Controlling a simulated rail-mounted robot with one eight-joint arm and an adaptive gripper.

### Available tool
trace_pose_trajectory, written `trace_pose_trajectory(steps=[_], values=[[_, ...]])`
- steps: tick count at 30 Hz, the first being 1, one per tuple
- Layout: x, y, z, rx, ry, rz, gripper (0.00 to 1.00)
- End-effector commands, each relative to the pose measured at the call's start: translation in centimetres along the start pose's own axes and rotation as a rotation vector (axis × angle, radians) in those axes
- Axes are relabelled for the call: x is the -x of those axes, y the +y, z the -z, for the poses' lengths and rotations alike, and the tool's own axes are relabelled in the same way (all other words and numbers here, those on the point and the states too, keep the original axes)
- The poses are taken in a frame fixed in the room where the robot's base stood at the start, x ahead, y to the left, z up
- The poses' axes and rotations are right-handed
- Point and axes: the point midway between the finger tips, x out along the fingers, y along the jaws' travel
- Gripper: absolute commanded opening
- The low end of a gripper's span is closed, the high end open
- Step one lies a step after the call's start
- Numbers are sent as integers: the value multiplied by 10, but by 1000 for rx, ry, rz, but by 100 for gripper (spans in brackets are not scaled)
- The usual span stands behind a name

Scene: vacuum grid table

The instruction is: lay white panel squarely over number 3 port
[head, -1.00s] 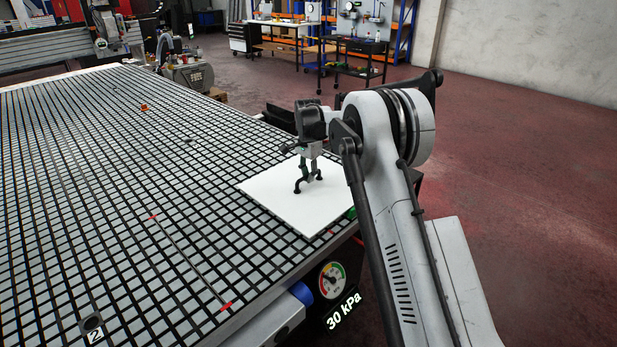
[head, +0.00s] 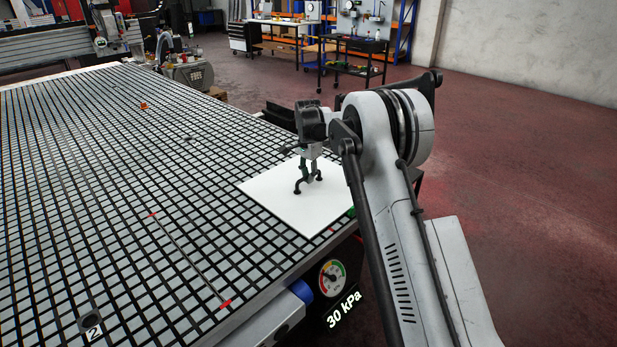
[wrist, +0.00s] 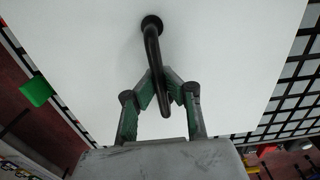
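The white panel (head: 285,195) lies flat at the table's right edge, and I cannot tell whether it touches the grid. It fills most of the wrist view (wrist: 230,50). A black bent handle (wrist: 152,45) stands on it. My gripper (head: 310,170) is over the panel at this handle. In the wrist view, the fingers (wrist: 160,88) are closed in on the handle from both sides. No port marked 3 shows. A port marked 2 (head: 91,323) is at the table's near left.
The black-and-grey grid table (head: 120,200) is mostly clear left of the panel. A thin rod with red ends (head: 188,260) lies on it. A small orange item (head: 144,106) is farther back. A gauge (head: 332,278) marked 30 kPa is on the near edge. A green piece (wrist: 36,91) is beside the panel.

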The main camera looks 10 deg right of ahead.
Motion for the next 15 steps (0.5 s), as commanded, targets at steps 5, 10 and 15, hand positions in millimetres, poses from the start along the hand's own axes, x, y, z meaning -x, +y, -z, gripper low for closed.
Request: trace_pose_trajectory(steps=[5, 10, 15], values=[[-1, 0, 0, 0, 0, 0, 11], [-1, 0, 0, 0, 0, 0, 27], [-2, 0, 0, 0, 0, 0, 27]])
